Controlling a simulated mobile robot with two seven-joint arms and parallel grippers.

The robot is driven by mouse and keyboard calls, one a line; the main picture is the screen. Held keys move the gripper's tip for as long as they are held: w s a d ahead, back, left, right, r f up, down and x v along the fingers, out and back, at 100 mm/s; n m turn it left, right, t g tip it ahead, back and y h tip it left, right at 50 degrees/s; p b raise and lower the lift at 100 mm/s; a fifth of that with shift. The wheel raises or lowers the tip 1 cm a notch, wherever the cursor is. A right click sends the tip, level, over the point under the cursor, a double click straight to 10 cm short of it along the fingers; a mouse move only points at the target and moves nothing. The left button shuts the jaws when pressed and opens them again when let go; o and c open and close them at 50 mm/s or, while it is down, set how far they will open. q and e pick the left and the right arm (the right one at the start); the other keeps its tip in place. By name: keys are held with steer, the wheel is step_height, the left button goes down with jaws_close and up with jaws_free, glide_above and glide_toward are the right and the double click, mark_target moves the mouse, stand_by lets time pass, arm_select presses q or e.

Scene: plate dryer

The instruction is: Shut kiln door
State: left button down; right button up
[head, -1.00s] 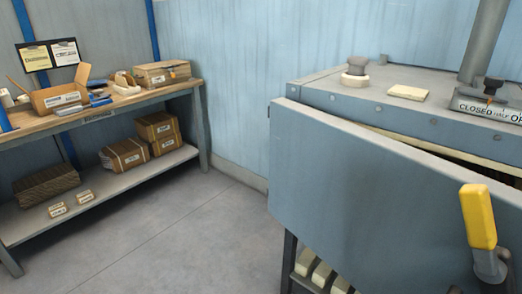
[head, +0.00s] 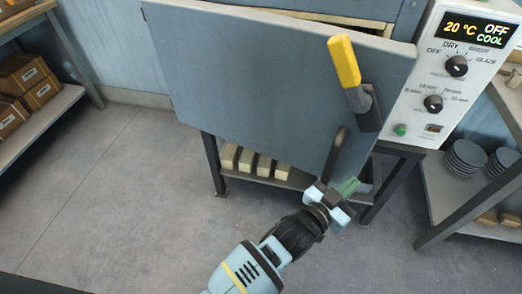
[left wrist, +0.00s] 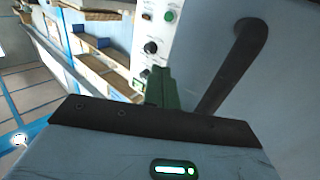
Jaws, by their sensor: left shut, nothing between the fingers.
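The blue-grey kiln door (head: 260,85) stands ajar, and a gap with pale lining shows behind its top edge. A yellow-gripped latch lever (head: 345,62) sits near its right edge. Below the lever is a dark curved pull handle (head: 334,155), which also shows large in the left wrist view (left wrist: 232,62). My left gripper (head: 346,187) is just below the door's lower right corner, close to the handle's lower end. Its green fingers (left wrist: 160,88) are shut and empty, left of the handle in the wrist view. Whether they touch the door is unclear. My right gripper is not in view.
The control panel (head: 458,70), reading 20 °C, OFF and COOL, is right of the door. The kiln stand (head: 210,165) holds pale blocks below. A shelf with dark plates (head: 465,157) is at right, a bench (head: 60,90) at left. Floor in front is clear.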

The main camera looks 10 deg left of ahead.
arm_select(q)
steer(key=s+a, duration=0.3)
steer(key=s, duration=0.6)
steer(key=shift+s+a, duration=0.2)
steer(key=shift+a, duration=0.05)
